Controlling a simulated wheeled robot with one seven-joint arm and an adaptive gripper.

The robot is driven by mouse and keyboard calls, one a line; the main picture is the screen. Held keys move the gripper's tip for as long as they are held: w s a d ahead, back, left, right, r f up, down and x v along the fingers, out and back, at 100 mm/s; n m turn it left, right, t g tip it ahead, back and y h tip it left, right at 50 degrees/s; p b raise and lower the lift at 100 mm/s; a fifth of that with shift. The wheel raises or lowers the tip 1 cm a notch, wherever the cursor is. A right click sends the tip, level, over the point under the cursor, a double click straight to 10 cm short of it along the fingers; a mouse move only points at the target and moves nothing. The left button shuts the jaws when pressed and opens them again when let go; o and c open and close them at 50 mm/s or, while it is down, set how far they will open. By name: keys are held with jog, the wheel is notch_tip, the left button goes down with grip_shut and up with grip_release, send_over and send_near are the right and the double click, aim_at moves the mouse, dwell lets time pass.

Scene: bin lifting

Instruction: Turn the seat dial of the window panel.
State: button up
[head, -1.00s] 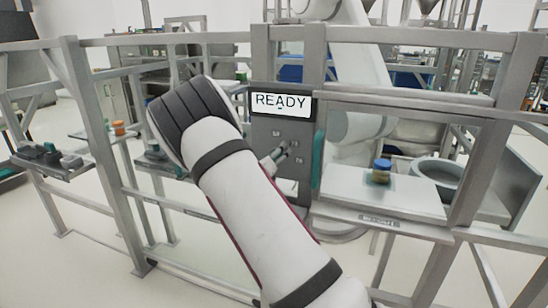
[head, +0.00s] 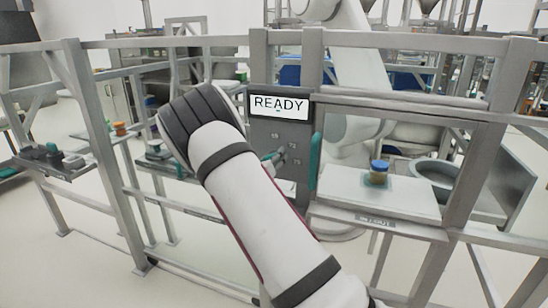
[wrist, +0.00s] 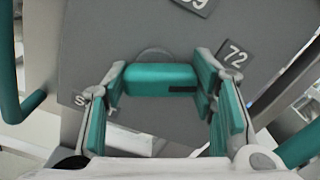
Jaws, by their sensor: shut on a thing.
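The grey window panel (head: 283,138) stands in the middle of the head view, with a screen (head: 279,105) reading READY. Small number labels sit on its face below the screen. In the wrist view the seat dial (wrist: 160,78) is a teal bar with a black mark on a round grey base. In the head view my gripper (head: 274,158) is small and partly hidden by my arm.
A teal vertical handle (head: 315,160) stands close beside the panel. Grey frame rails and posts surround the panel. A bowl (head: 437,172) is at the far right.

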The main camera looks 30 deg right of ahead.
jog(key=m+p, duration=0.2)
jog(key=m, duration=0.2)
jog(key=shift+s, duration=0.1)
jog(key=shift+f+m+p, duration=0.1)
jog(key=shift+m+p, duration=0.4)
jog(key=shift+m, duration=1.1)
jog(key=o, duration=1.2)
jog(key=shift+c, duration=0.2)
jog(key=v, duration=1.2)
